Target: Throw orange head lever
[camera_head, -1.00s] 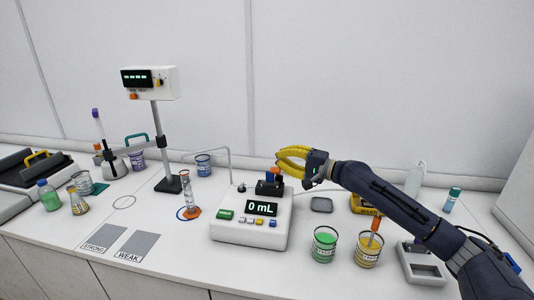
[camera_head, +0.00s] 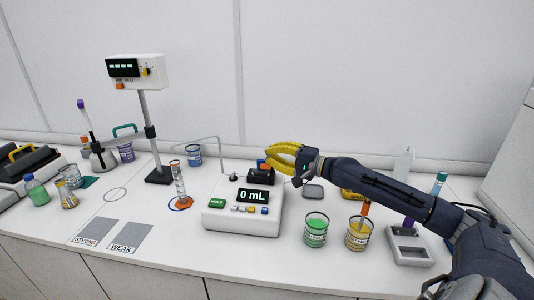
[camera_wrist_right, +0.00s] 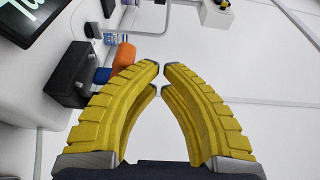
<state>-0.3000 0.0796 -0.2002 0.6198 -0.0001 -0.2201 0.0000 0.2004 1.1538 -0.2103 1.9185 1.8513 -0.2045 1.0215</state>
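The orange lever head (camera_head: 266,167) sits on a black block (camera_head: 260,178) at the back of the white dispenser (camera_head: 240,222), whose display reads 0 mL. In the right wrist view the orange head (camera_wrist_right: 124,57) is just left of my fingertips, with a blue piece (camera_wrist_right: 103,75) beside it and the black block (camera_wrist_right: 68,78) further left. My right gripper (camera_head: 270,158) is beside and slightly above the lever, its yellow fingers curved together. In the wrist view its tips (camera_wrist_right: 160,67) nearly meet, with only a narrow empty gap. My left gripper is out of view.
Green (camera_head: 315,233) and yellow (camera_head: 358,234) beakers stand below my right forearm. A graduated cylinder (camera_head: 180,185) stands left of the dispenser, near a bent thin tube (camera_head: 204,140). A tall stand with a control box (camera_head: 137,70) is further left. Marked STRONG and WEAK pads lie in front.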

